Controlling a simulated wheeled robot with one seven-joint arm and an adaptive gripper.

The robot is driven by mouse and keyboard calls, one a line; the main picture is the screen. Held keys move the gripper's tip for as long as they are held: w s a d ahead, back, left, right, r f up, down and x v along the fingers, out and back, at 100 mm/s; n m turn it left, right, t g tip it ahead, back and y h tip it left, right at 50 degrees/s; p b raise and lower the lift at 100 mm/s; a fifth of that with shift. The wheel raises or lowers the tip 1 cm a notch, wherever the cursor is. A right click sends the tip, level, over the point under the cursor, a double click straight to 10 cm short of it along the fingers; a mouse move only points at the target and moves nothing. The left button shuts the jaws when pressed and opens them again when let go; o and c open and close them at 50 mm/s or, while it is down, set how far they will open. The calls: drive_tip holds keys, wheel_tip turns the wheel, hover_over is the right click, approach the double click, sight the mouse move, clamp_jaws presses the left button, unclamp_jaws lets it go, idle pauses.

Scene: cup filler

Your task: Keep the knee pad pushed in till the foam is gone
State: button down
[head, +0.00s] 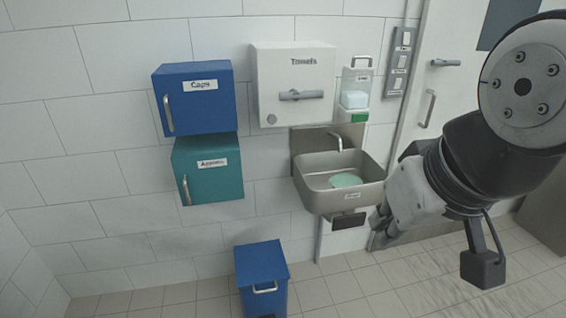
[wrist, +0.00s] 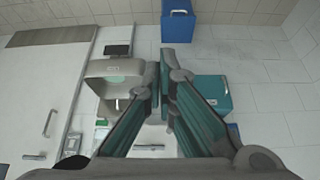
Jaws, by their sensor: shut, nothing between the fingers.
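The steel sink (head: 312,199) is on the wall, with pale green foam (head: 345,180) in its basin. The dark knee pad (head: 348,220) is below the front of the basin. In the wrist view, which is upside down, the knee pad (wrist: 118,50), sink (wrist: 97,68) and foam (wrist: 115,80) are left of the fingers. My gripper (wrist: 160,64) is shut and empty, its fingertips apart from the pad in that picture. Whether the pad is pushed in cannot be told.
A blue Caps cabinet (head: 198,105), teal Aprons cabinet (head: 208,180) and white Towels box (head: 280,95) hang left of and above the sink. A soap dispenser (head: 355,95) hangs above it. A blue bin (head: 262,272) stands on the floor. A door (head: 440,95) is right.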

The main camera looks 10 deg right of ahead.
drive_tip(key=w+d+f+m+t+y+b, duration=0.1)
drive_tip(key=w+d+f+m+y+b, duration=0.1)
drive_tip(key=w+f+m+b, duration=1.05)
drive_tip(key=w+d+f+m+y+b, duration=0.15)
drive_tip(key=w+f+m+b, duration=0.35)
drive_tip(key=w+f, duration=0.85)
drive_tip(key=w+d+f+m+h+b, duration=0.1)
drive_tip(key=w+d+f+m+b, duration=0.4)
drive_tip(key=d+f, duration=0.3)
drive_tip(key=w+d+f+m+t+h+b, duration=0.1)
drive_tip(key=w+d+f+m+b, duration=0.4)
drive_tip(key=d+f+m+b, duration=0.1)
drive_tip(key=w+d+f+m+t+h+b, duration=0.1)
drive_tip(key=w+d+f+m+b, duration=0.4)
drive_tip(key=d+f, duration=0.5)
drive_tip(key=shift+f+m, duration=0.45)
drive_tip(key=shift+m, duration=0.6)
drive_tip(key=shift+w+f, duration=0.1)
